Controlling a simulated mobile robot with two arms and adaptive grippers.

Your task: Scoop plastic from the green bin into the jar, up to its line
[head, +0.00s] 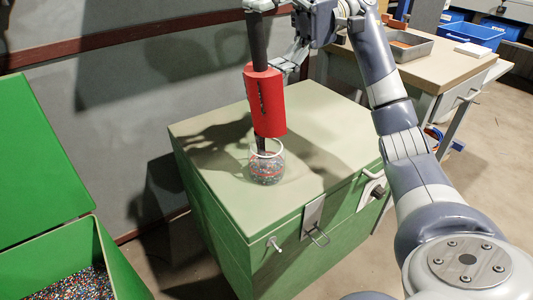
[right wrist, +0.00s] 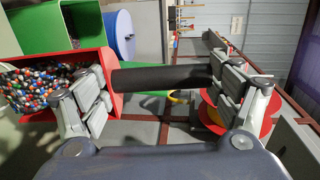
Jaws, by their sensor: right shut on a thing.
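My right gripper (head: 285,62) is shut on the black handle (head: 258,42) of a red scoop (head: 265,98). The scoop hangs steeply tilted just above the glass jar (head: 279,151). In the right wrist view the handle (right wrist: 160,78) runs across my fingers, and the red scoop (right wrist: 110,62) shows many coloured plastic granules (right wrist: 38,85) in it. The jar stands upright on the green cabinet and holds granules in its lower part, with a reddish line near their top. A dark strip shows between scoop and jar; I cannot tell what it is. My left gripper is out of view.
The green bin (head: 122,268) with granules (head: 78,286) stands at lower left, its lid (head: 40,165) raised. The green cabinet top (head: 225,185) is otherwise clear.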

